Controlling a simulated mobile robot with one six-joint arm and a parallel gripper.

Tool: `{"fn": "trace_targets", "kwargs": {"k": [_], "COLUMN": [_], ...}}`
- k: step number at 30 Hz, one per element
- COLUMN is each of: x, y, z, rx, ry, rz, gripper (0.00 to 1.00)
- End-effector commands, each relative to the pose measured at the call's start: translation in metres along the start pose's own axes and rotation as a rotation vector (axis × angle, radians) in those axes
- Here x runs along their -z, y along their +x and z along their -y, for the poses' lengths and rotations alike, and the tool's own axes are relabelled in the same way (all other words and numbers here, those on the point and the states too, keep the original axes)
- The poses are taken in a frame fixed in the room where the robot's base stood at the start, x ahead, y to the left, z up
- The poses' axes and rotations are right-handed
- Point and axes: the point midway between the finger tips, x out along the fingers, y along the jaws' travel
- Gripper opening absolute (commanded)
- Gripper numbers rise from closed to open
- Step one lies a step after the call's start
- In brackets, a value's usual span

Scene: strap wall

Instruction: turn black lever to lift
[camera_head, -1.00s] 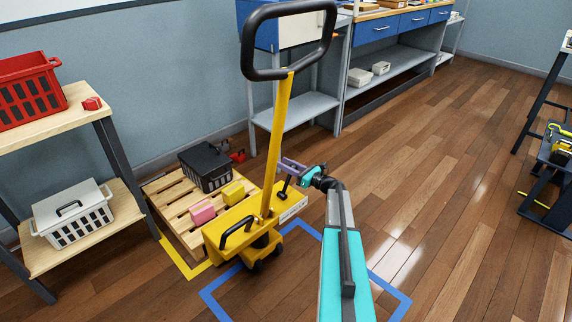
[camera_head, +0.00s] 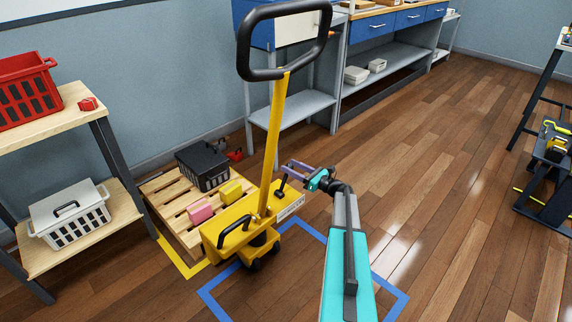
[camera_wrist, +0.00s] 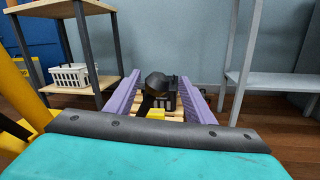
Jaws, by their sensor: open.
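The yellow pallet jack (camera_head: 240,220) stands in front of a wooden pallet, its yellow column rising to a large black loop handle (camera_head: 244,50). A short black lever (camera_head: 281,188) with a knob stands upright on the jack body, right of the column. My gripper (camera_head: 288,170) is open, its purple fingers just beside and above the lever. In the wrist view the lever's black knob (camera_wrist: 155,81) shows between the two open fingers (camera_wrist: 160,80). I cannot tell whether it lies within their reach. A second, curved black handle (camera_head: 234,229) sits on the jack's front left.
A wooden shelf (camera_head: 125,205) with a white basket (camera_head: 70,218) stands left. A workbench (camera_head: 385,70) lines the back wall.

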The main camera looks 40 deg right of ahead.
Motion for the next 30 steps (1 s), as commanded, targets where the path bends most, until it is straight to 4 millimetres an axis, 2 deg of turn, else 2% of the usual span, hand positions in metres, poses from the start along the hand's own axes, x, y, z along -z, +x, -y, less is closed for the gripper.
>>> {"fn": "trace_targets", "kwargs": {"k": [9, 15, 21, 30], "x": [-0.001, 0.000, 0.000, 0.001], "y": [-0.052, -0.078, -0.089, -0.090], "z": [-0.001, 0.000, 0.000, 0.000], "rx": [0.002, 0.002, 0.000, 0.000], "ry": [0.001, 0.000, 0.000, 0.000], "rz": [0.000, -0.001, -0.001, -0.001], "gripper": [0.49, 0.49, 0.49, 0.49]}}
